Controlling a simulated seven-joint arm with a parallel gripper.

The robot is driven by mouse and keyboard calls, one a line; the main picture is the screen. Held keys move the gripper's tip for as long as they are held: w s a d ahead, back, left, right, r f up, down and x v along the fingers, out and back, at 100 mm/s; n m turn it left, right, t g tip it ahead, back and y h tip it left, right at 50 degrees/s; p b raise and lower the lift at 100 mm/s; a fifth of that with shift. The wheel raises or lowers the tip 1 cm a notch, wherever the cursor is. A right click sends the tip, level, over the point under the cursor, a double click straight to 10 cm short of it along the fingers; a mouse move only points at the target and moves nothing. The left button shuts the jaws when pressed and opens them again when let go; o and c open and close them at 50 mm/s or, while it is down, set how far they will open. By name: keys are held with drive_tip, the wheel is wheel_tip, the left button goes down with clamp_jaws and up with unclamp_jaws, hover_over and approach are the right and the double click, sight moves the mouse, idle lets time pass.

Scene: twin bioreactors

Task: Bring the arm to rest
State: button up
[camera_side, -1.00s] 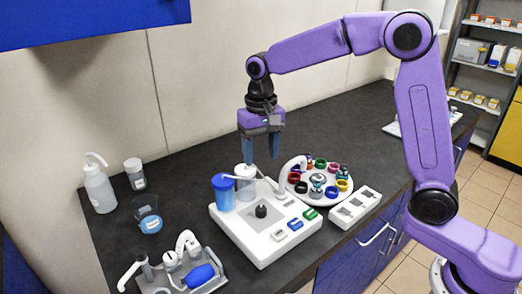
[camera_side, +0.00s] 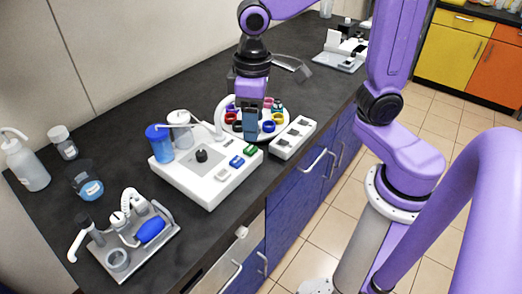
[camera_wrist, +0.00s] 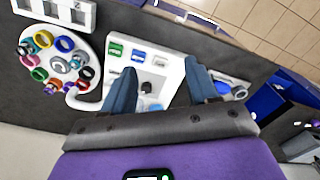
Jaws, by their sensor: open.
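My gripper (camera_side: 250,122) points straight down. It appears empty, in front of the round carousel in the side view, at the right of the white bioreactor station. In the wrist view its two blue fingers (camera_wrist: 159,68) stand apart with nothing held between them. The white bioreactor station (camera_side: 209,187) carries a blue vessel (camera_side: 160,144), a clear vessel (camera_side: 180,125), a dark knob (camera_side: 202,155) and small green and blue blocks. The fingers cover part of this station in the wrist view. How high the fingertips are above the bench cannot be told.
The carousel (camera_wrist: 57,92) of coloured rings stands close to the gripper. A white slotted block (camera_side: 293,138), a pump unit (camera_side: 131,243), a squeeze bottle (camera_side: 28,165), a jar (camera_side: 63,142) and a beaker (camera_side: 85,182) stand around. Bare bench (camera_side: 130,105) lies behind the station.

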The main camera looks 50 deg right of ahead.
drive_tip(key=s+d+f+n, duration=0.1)
drive_tip(key=s+d+n, duration=0.2)
drive_tip(key=s, duration=0.4)
drive_tip(key=s+d+f+n, duration=0.1)
drive_tip(key=s+d+n, duration=0.2)
drive_tip(key=s, duration=0.4)
drive_tip(key=shift+s+d+f+n, duration=0.3)
drive_tip(key=shift+d+f+n, duration=0.1)
drive_tip(key=shift+d, duration=0.15)
